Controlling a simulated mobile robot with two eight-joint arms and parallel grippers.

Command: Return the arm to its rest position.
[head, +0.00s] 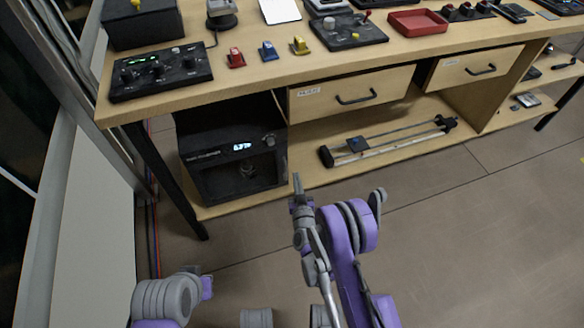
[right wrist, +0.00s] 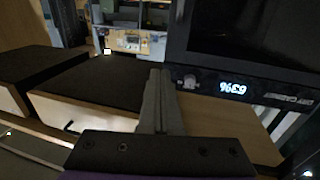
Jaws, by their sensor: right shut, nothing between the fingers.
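My right arm, purple and grey, reaches up from the bottom middle of the head view. Its gripper (head: 297,184) points toward the bench and is shut with nothing in it. It hangs in front of the lower shelf, apart from the things there as far as I can tell. In the right wrist view the grey fingers (right wrist: 160,85) are together and empty. Part of my left arm shows at the lower left of the head view; its gripper is not visible.
A wooden bench (head: 260,78) carries a black control box (head: 160,72), small coloured blocks and a red tray (head: 418,22). A black machine with a lit display (head: 242,147) and a rail device (head: 390,142) sit on its lower shelf (head: 310,172). Floor at right is clear.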

